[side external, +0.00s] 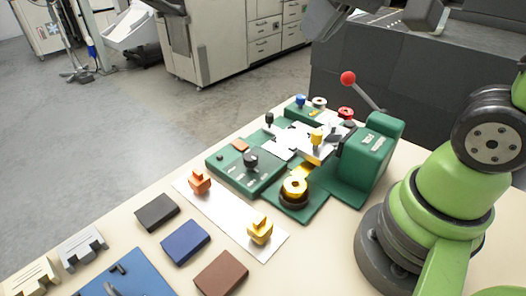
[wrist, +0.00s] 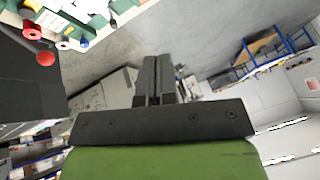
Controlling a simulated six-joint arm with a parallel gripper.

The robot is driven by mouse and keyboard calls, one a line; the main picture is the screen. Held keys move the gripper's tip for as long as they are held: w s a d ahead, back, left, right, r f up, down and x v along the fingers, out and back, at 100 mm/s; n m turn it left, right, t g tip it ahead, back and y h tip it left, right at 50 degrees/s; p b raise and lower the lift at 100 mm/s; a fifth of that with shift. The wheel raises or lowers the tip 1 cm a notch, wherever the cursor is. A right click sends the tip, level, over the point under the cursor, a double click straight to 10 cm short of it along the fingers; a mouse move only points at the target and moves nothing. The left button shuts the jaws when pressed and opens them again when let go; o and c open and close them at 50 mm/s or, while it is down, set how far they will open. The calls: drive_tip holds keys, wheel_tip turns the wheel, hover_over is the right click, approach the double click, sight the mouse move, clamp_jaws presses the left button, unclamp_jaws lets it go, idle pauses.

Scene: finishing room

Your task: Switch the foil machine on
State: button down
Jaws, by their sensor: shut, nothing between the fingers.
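The green foil machine (side external: 368,160) stands on the cream table in the side view. A lever with a red ball (side external: 348,78) rises at its back; the ball also shows at the left of the wrist view (wrist: 45,58). A dark knob (side external: 251,160) sits on the machine's flat green front-left panel (side external: 228,168). I cannot read its setting. A gold foil roll (side external: 294,188) sits at the front, and red (side external: 345,113) and blue (side external: 300,100) parts at the back. My gripper (wrist: 158,62) is shut and empty in the wrist view, apart from the machine and pointing away from it.
A white strip (side external: 225,215) in front of the machine bears an orange piece (side external: 199,182) and a yellow piece (side external: 260,231). Black (side external: 157,212), blue (side external: 186,242) and brown (side external: 221,273) blocks lie nearer. A blue board (side external: 120,278) is at the front edge.

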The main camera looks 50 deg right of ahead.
drive_tip(key=s+t, duration=0.1)
drive_tip(key=s, duration=0.6)
drive_tip(key=shift+s+a+f+m+y, duration=0.3)
drive_tip(key=shift+a+f+m, duration=0.05)
drive_tip(key=shift+f+m, duration=0.05)
drive_tip(key=w+d+m+g+h, duration=0.1)
drive_tip(key=w+m+g, duration=0.2)
drive_tip(key=w+m, duration=0.8)
drive_tip(key=w+d+f+m+g+h, duration=0.1)
drive_tip(key=w+f+m+g, duration=0.1)
drive_tip(key=w+f, duration=1.1)
drive_tip(key=shift+w+d+f+m, duration=0.25)
drive_tip(key=shift+w+d+m, duration=0.2)
drive_tip(key=shift+w, duration=0.4)
